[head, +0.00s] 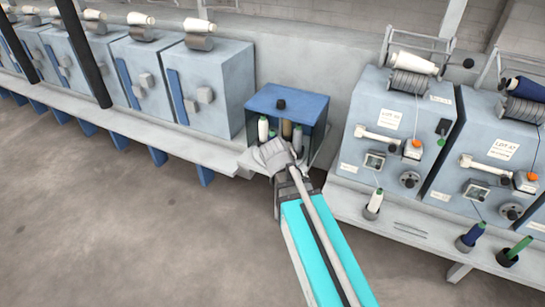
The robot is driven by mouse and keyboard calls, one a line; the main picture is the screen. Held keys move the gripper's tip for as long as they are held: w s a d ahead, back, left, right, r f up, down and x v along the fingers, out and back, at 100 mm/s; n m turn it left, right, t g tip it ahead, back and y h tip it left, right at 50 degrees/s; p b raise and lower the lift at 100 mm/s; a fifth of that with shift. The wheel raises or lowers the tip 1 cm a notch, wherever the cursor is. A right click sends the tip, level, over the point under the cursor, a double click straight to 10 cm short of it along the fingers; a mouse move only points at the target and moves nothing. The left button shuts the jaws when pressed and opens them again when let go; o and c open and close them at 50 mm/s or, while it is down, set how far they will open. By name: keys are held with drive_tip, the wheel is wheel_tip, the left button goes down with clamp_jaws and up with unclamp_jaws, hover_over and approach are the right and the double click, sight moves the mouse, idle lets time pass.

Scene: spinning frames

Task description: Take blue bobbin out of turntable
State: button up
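The turntable (288,101) is a blue-topped open housing with a dark knob on top, near the centre of the head view. A white bobbin (263,129), a tan bobbin (286,129) and a greyish bobbin (297,138) stand upright inside. I cannot make out a blue bobbin in it; my arm and gripper hide its lower front. My gripper (264,156) is a grey shape at the turntable's front edge, close before the bobbins. Its fingers are too small and blurred to tell if they are open or hold anything.
Grey-blue machine boxes (208,88) line the left. Dark posts (84,52) rise at left. The floor in front is clear.

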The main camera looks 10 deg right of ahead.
drive_tip(key=w+f+m+t+h+b, duration=0.3)
drive_tip(key=w+f+t+h+b, duration=0.3)
drive_tip(key=w+b, duration=0.6)
drive_tip(key=w+a+f+t+b, duration=0.5)
drive_tip(key=a+b, duration=0.4)
drive_tip(key=b, duration=0.5)
drive_tip(key=shift+w+a+m+t, duration=0.25)
drive_tip(key=shift+w+t, duration=0.25)
drive_tip(key=shift+w, duration=0.7)
drive_tip(key=shift+d, duration=0.1)
drive_tip(key=x, duration=0.8)
drive_tip(key=shift+w+d, duration=0.1)
drive_tip(key=shift+w, duration=0.15)
drive_tip(key=shift+w, duration=0.1)
